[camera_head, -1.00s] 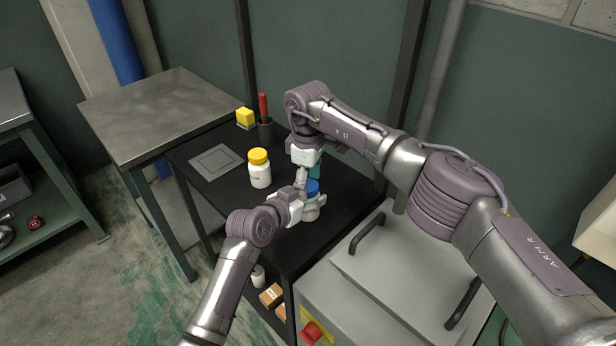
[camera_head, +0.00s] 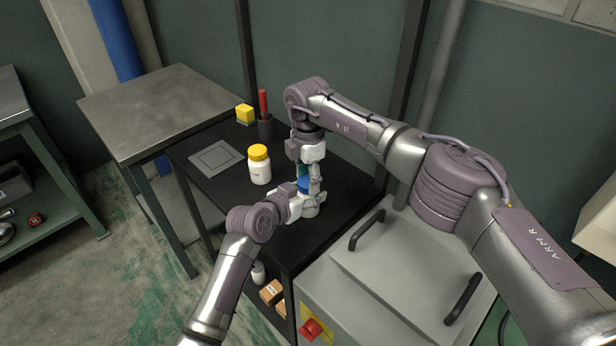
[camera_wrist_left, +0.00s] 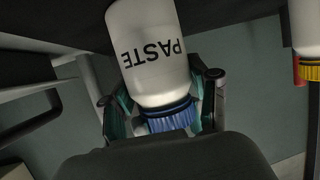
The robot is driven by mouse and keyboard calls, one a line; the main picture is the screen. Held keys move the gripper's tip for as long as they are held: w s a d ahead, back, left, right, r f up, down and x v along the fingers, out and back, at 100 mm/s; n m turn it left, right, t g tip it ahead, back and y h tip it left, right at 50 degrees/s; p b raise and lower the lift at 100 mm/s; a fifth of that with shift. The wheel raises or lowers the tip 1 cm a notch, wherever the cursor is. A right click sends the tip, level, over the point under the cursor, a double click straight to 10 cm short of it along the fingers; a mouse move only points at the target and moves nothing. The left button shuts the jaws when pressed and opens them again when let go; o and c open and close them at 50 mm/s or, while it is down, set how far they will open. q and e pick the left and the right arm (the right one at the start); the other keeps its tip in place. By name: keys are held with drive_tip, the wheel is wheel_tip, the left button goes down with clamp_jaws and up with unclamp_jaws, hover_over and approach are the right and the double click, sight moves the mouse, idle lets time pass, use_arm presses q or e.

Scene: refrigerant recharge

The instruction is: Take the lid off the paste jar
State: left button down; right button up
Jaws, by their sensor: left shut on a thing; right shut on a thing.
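The white paste jar (camera_wrist_left: 150,55), lettered PASTE, has its ribbed blue lid (camera_wrist_left: 168,117) on its mouth; the left wrist view shows it upside down. In the head view the blue lid (camera_head: 305,184) sits over the jar near the front of the black table. My left gripper (camera_head: 307,208) is shut on the jar body from the left; its fingertips are partly hidden. My right gripper (camera_head: 310,178) points down from above and is shut on the lid, its teal-padded fingers on either side of it.
A white bottle with a yellow cap (camera_head: 259,165) stands left of my grippers. A grey square plate (camera_head: 215,159) lies on the table's left. A grey handled cabinet (camera_head: 395,270) is in front right.

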use_arm(q)
drive_tip(key=shift+f, duration=0.1)
use_arm(e)
drive_tip(key=n, duration=2)
drive_tip(key=shift+r+n, duration=0.1)
drive_tip(key=shift+n, duration=0.3)
drive_tip(key=n, duration=0.6)
drive_tip(key=shift+n, duration=0.4)
drive_tip(key=n, duration=0.8)
drive_tip(key=shift+n, duration=0.4)
drive_tip(key=n, duration=0.7)
drive_tip(key=shift+n, duration=0.3)
